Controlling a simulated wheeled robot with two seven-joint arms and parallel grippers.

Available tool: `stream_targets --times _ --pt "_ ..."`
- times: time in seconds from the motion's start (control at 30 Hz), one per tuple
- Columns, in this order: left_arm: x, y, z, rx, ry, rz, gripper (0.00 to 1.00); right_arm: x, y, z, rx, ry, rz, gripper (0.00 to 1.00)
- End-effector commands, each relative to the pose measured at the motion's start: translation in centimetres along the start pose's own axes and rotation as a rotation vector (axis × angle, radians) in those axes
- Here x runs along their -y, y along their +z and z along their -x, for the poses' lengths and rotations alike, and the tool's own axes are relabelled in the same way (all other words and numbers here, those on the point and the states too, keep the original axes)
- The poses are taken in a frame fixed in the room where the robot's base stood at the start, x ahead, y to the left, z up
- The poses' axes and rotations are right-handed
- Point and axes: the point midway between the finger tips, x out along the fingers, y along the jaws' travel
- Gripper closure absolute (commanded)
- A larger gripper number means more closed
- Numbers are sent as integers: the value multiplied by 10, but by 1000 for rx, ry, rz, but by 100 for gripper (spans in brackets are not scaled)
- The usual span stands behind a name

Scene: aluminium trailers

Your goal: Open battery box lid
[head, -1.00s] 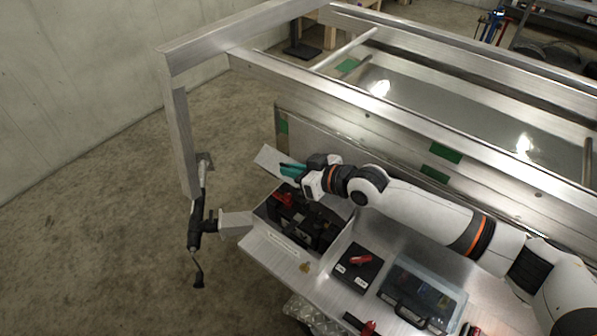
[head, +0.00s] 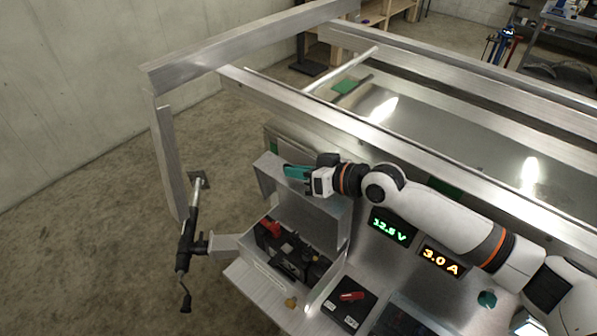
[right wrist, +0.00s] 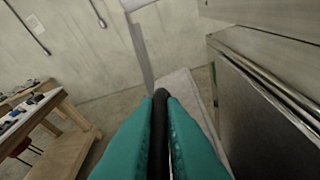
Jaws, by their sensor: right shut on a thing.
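The battery box (head: 255,268) is a metal box on the trailer's tongue, with a dark battery (head: 290,258) and a red part inside. Its metal lid (head: 310,218) stands raised at the back of the box, on the trailer side. My right gripper (head: 290,172) has teal fingers and is at the lid's upper edge. In the right wrist view the teal fingers (right wrist: 160,120) are shut on a dark bar, which seems to be the lid's handle; the pale lid panel (right wrist: 186,90) shows beyond. My left gripper is out of view.
A jack (head: 190,235) stands left of the box. Lit displays reading 12.5 V (head: 390,229) and 3.0 A (head: 440,260) sit right of the lid. A dark panel with a red switch (head: 350,297) is right of the box. The trailer frame (head: 370,125) runs behind my right arm.

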Motion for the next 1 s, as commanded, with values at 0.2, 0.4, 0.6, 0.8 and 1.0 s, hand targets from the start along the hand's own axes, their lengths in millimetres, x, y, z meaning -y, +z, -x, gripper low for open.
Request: stream_targets --times 0.2,0.4,0.6,0.8,1.0 --pt "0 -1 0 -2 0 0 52 0 -1 0 -1 0 3 84" --pt "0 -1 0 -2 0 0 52 0 -1 0 -1 0 1 69" --pt "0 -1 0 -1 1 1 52 0 -1 1 0 0 0 69" --pt "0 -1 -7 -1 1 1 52 2 -2 25 0 -1 1 69" --pt "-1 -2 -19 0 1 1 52 2 -4 68 -2 -3 1 69"
